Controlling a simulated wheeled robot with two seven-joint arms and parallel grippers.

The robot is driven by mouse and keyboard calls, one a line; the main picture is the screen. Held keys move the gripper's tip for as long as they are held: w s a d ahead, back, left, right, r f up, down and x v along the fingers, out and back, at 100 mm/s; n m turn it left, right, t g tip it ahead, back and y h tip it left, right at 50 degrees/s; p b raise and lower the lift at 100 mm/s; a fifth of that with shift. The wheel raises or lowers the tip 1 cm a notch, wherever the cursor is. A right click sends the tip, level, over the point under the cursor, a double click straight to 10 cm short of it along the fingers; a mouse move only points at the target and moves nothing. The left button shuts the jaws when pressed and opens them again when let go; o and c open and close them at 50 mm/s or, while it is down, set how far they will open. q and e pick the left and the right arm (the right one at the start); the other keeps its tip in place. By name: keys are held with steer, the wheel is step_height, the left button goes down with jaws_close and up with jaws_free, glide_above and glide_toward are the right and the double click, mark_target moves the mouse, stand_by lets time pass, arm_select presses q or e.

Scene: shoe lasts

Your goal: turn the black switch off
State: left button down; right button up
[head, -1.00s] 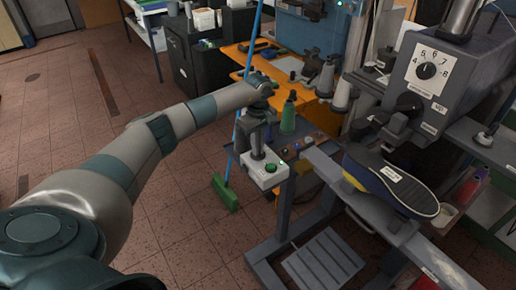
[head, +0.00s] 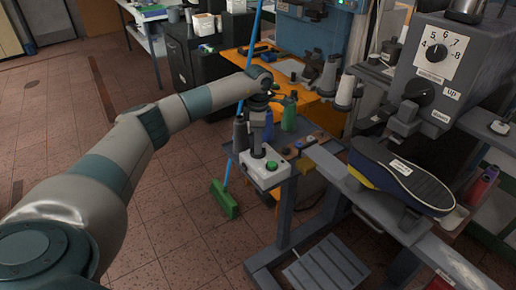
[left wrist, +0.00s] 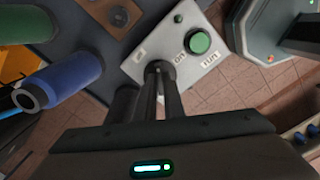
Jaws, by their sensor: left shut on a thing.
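The white switch box (head: 270,179) stands on the grey bench ledge, with a round green button (head: 271,165) on top. In the left wrist view the box (left wrist: 207,25) shows the green button (left wrist: 199,42), a small green lamp and printed labels. My left gripper (head: 257,152) points down onto the box beside the button. In the left wrist view its fingers (left wrist: 160,70) are shut on the black switch (left wrist: 158,66), which they mostly hide; its setting cannot be read. My right gripper is out of view.
Blue and green spools (left wrist: 62,80) stand close beside the gripper. A grey machine with a numbered dial (head: 436,51) and a dark shoe (head: 400,176) is at the right. A green broom (head: 224,199) stands left of the bench, with open floor beyond.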

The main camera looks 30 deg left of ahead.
arm_select(q)
steer(key=n+b, duration=0.1)
steer(key=n, duration=0.1)
steer(key=shift+n, duration=0.4)
steer(key=n+b, duration=0.1)
steer(key=n, duration=0.2)
steer(key=shift+n, duration=0.3)
steer(key=shift+r+n, duration=0.1)
steer(key=shift+n, duration=0.4)
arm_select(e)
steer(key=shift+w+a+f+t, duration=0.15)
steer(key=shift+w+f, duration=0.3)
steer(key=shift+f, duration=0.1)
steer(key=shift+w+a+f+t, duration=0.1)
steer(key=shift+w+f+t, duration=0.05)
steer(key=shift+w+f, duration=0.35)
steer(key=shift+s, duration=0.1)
arm_select(q)
steer(key=c, duration=1.9)
jaws_free()
steer(key=shift+o, duration=0.2)
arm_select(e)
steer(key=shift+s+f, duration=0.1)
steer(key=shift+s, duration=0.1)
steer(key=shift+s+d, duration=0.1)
